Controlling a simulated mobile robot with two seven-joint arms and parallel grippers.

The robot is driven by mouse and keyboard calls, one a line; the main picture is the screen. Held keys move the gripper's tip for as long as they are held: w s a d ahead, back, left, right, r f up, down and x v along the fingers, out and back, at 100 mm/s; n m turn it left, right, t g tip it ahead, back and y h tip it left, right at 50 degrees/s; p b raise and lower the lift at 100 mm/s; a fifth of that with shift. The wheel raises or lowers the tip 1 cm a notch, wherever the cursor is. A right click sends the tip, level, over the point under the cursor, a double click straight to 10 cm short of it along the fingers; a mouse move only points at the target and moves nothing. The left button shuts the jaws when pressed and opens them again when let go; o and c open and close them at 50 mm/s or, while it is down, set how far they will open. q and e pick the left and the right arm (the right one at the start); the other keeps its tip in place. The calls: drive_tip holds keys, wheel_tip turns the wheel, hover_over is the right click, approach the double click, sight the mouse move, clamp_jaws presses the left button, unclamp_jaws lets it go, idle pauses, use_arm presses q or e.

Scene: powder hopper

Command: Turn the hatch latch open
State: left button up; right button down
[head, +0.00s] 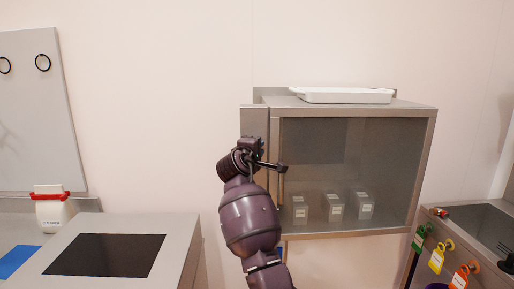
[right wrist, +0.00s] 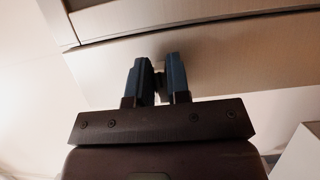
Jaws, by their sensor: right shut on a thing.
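My right gripper (head: 250,144) is at the left edge of the steel wall cabinet (head: 352,107), which has a grey see-through front. In the right wrist view its two fingers (right wrist: 157,68) are close together, shut on a small grey part (right wrist: 159,79) at a brushed steel face (right wrist: 200,40). This part may be the latch; most of it is hidden between the fingers. In the head view a dark bar with a block end (head: 282,168) sticks out right of my gripper; I cannot tell if it belongs to the latch. My left gripper is not in view.
A white tray (head: 345,95) lies on the cabinet. Several labelled containers (head: 334,207) stand inside. A bench with a dark panel (head: 105,255) and a white red-trimmed bottle (head: 53,208) are at left. Coloured tags (head: 437,258) hang at lower right.

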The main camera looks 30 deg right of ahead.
drive_tip(key=shift+f, duration=0.1)
idle(0.3)
drive_tip(key=c, duration=1.1)
unclamp_jaws()
drive_tip(key=b+v, duration=0.1)
drive_tip(key=v, duration=1)
drive_tip(key=shift+w+d, duration=0.1)
